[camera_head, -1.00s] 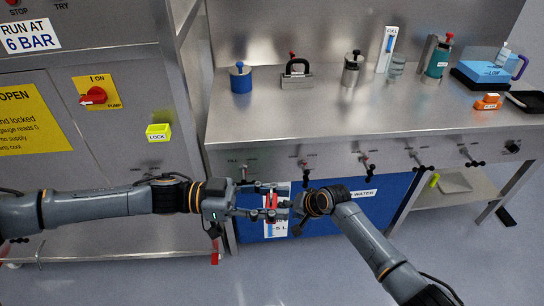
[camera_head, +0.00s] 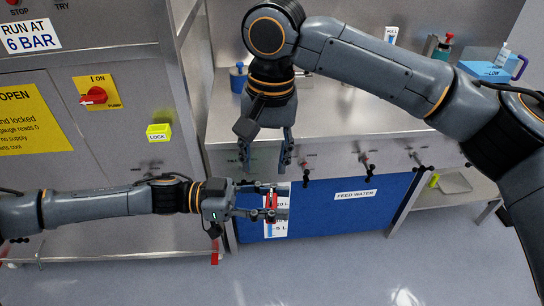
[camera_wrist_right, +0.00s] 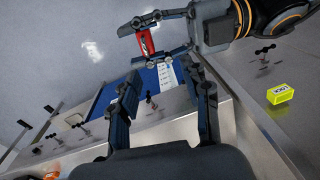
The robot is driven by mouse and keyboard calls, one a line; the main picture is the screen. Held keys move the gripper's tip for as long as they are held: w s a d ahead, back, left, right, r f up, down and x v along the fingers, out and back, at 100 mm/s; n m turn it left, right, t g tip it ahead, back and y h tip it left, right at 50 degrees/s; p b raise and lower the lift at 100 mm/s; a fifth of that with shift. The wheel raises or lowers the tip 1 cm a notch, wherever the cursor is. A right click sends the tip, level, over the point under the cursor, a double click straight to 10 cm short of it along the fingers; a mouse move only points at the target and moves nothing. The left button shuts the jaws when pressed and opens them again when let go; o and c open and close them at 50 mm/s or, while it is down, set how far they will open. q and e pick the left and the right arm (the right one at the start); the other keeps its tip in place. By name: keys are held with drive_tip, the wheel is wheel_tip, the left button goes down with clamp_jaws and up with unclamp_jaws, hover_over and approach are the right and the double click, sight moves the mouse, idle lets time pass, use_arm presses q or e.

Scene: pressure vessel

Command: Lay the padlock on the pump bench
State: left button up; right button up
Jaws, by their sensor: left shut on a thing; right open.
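The red padlock (camera_head: 271,201) is between the fingers of my left gripper (camera_head: 282,201), which is shut on it. They are in front of the blue panel under the bench, below the bench's front edge. The padlock (camera_wrist_right: 146,42) and left gripper (camera_wrist_right: 158,38) also show in the right wrist view. My right gripper (camera_head: 267,155) points down just above the left one, at the bench's front edge. It is open and empty, and its spread fingers (camera_wrist_right: 165,92) show in the wrist view. The steel pump bench (camera_head: 340,112) is partly hidden by my right arm.
A blue-topped canister (camera_head: 238,78) stands at the bench's back left. Valve handles (camera_head: 365,160) stick out along its front. A yellow-green LOCK box (camera_head: 158,132) is on the cabinet at the left. The visible middle of the bench top is clear.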

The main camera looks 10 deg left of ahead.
sight(273, 200)
drive_tip(key=shift+s+d+r+h, duration=0.4)
drive_tip(key=shift+s+d, duration=0.25)
drive_tip(key=shift+d, duration=0.05)
drive_tip(key=shift+d+f, duration=0.1)
drive_tip(key=shift+f, duration=0.1)
wheel_tip(273, 200, down, 11)
drive_tip(key=shift+f, duration=0.2)
clamp_jaws()
use_arm(q)
drive_tip(key=o, duration=1.3)
